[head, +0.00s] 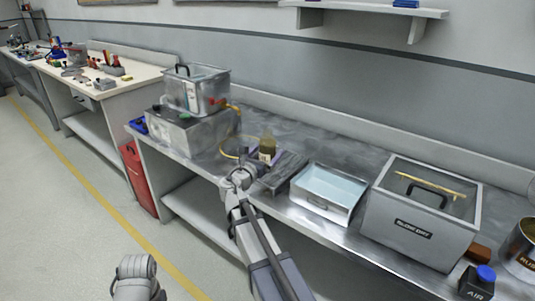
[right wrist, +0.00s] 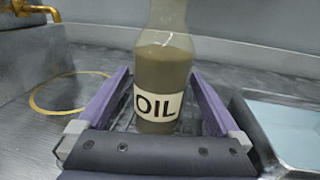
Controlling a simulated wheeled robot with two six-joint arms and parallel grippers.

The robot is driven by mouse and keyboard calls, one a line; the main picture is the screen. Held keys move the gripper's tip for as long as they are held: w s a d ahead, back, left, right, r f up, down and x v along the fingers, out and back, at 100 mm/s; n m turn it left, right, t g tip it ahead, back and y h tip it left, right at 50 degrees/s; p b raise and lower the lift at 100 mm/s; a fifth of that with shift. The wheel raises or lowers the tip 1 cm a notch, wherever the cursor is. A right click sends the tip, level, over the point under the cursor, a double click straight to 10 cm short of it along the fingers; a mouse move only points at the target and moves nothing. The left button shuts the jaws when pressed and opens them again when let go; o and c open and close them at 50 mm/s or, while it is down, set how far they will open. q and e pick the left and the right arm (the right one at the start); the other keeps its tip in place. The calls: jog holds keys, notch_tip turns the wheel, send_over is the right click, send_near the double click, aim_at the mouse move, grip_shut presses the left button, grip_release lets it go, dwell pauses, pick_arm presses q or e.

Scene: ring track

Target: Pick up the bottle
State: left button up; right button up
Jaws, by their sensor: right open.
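My right gripper (head: 257,168) is low over the bench, just in front of the bottle. In the wrist view its two purple fingers (right wrist: 158,88) are spread, one on each side of the bottle, with gaps showing. Part of my left arm shows at the bottom left, but its gripper does not.
A tray of pale blue liquid (head: 328,188) stands right of the bottle, with a grey lidded box (head: 405,238) beyond. A metal tank (head: 196,92) with a brass tap stands left. A yellow ring (right wrist: 68,92) lies on the bench left of the bottle.

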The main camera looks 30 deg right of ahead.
aim_at(268, 130)
jog(key=shift+d, duration=0.1)
jog(key=shift+c, duration=0.2)
grip_shut()
dwell(0.5)
jog(key=shift+r, duration=0.15)
notch_tip(268, 130, up, 10)
jog(key=p, duration=1)
